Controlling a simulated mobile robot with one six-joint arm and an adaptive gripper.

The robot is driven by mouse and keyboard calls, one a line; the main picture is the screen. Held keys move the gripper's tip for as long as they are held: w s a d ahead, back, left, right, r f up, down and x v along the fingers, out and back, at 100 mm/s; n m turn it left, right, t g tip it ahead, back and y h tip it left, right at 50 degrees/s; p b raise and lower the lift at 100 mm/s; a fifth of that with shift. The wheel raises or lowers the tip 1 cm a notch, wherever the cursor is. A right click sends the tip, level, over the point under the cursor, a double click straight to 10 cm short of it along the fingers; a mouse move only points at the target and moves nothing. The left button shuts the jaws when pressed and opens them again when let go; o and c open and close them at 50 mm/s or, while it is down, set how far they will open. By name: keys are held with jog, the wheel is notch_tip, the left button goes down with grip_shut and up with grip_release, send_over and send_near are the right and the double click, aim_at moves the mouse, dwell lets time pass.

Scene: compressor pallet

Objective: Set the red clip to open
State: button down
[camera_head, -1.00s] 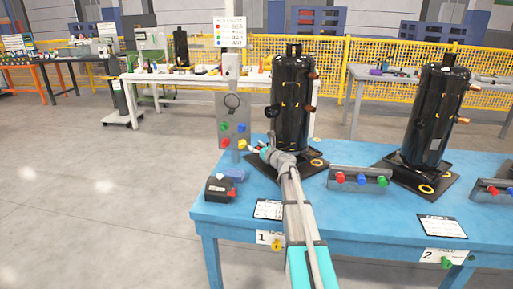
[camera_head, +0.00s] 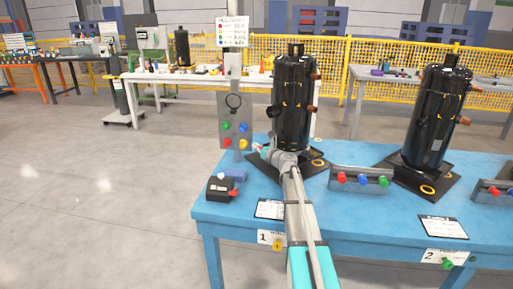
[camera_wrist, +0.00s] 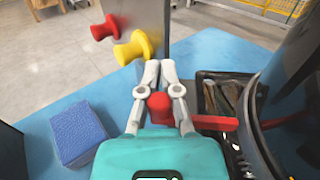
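The red clip (camera_wrist: 215,123) shows in the wrist view as a red bar running right toward the black compressor, with a rounded red end (camera_wrist: 158,105) among my gripper's finger links. My gripper (camera_wrist: 160,70) has its two grey fingertips brought together, just past that red end. I cannot tell whether the fingers pinch the clip or only lie over it. In the head view my gripper (camera_head: 264,150) is low at the left foot of the near compressor (camera_head: 293,105). The clip's set position is hard to read there.
A panel with coloured knobs (camera_head: 235,115) stands left of the gripper; its yellow knob (camera_wrist: 138,47) is close ahead in the wrist view. A blue block (camera_wrist: 78,133) lies left on the blue table (camera_head: 345,153). A knob rail (camera_head: 360,179) and second compressor (camera_head: 437,115) stand right.

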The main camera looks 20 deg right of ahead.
jog(key=shift+s+d+f+n+g+y, duration=0.1)
jog(key=shift+s+d+n+g+y, duration=0.25)
jog(key=shift+y, duration=0.3)
jog(key=shift+s+d+f+n+g+y, duration=0.1)
jog(key=shift+d+n+g+y, duration=0.05)
jog(key=shift+n+y, duration=0.4)
jog(key=shift+s+r+n+g+y, duration=0.1)
jog(key=shift+s+n+g+y, duration=0.35)
jog(key=shift+y, duration=0.3)
jog(key=shift+s+n+g+y, duration=0.2)
jog(key=shift+n+g+y, duration=0.15)
jog(key=shift+n+y, duration=0.3)
jog(key=c, duration=0.7)
grip_release()
jog(key=shift+o, duration=0.7)
jog(key=shift+s+r, duration=0.15)
jog(key=shift+s, duration=0.05)
jog(key=shift+w+a, duration=0.1)
jog(key=shift+w, duration=0.05)
